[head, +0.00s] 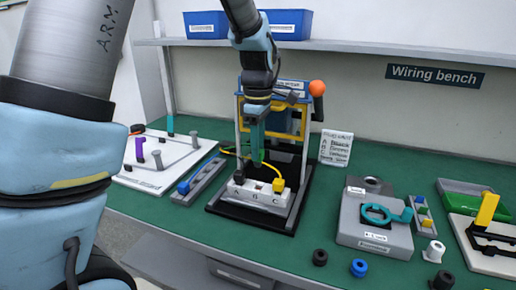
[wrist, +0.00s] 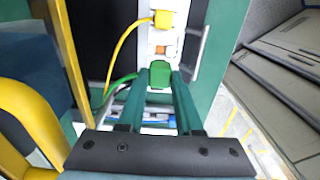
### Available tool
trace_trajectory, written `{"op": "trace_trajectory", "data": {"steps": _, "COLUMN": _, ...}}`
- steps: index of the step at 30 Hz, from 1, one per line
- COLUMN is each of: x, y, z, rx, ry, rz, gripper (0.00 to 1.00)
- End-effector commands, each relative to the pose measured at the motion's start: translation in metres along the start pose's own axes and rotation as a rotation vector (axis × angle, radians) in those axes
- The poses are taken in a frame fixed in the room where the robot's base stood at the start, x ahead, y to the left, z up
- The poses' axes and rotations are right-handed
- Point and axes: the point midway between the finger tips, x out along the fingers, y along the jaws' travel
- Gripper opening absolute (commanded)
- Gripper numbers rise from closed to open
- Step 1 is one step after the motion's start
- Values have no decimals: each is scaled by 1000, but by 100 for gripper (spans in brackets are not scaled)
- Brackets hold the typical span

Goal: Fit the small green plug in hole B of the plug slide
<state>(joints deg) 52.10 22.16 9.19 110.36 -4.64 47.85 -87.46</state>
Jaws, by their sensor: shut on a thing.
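My gripper (head: 257,163) points down over the white plug slide (head: 258,197), which is lettered A, B and C on its front. In the wrist view my gripper (wrist: 160,76) is shut on the green plug (wrist: 159,73), with a green cable (wrist: 122,80) running off to the left. The plug appears to be above the slide, but its height and lower end are hard to tell. Between the yellow and green plugs, an orange-tinted opening (wrist: 162,48) shows in the wrist view.
The slide stands on a black base (head: 222,209) before a frame with an orange ball (head: 317,88). A grey strip with a blue plug (head: 184,188) lies to the left. A grey fixture (head: 350,225) and several loose rings lie to the right.

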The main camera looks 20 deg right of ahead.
Motion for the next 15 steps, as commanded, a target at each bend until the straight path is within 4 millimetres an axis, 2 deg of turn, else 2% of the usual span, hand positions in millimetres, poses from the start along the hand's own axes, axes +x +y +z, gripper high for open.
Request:
{"op": "trace_trajectory", "data": {"steps": 5, "x": 7, "y": 0, "z": 0, "rx": -1, "ry": 0, "rz": 0, "gripper": 0}}
{"op": "trace_trajectory", "data": {"steps": 15, "x": 44, "y": 0, "z": 0, "rx": -1, "ry": 0, "rz": -1, "gripper": 0}}
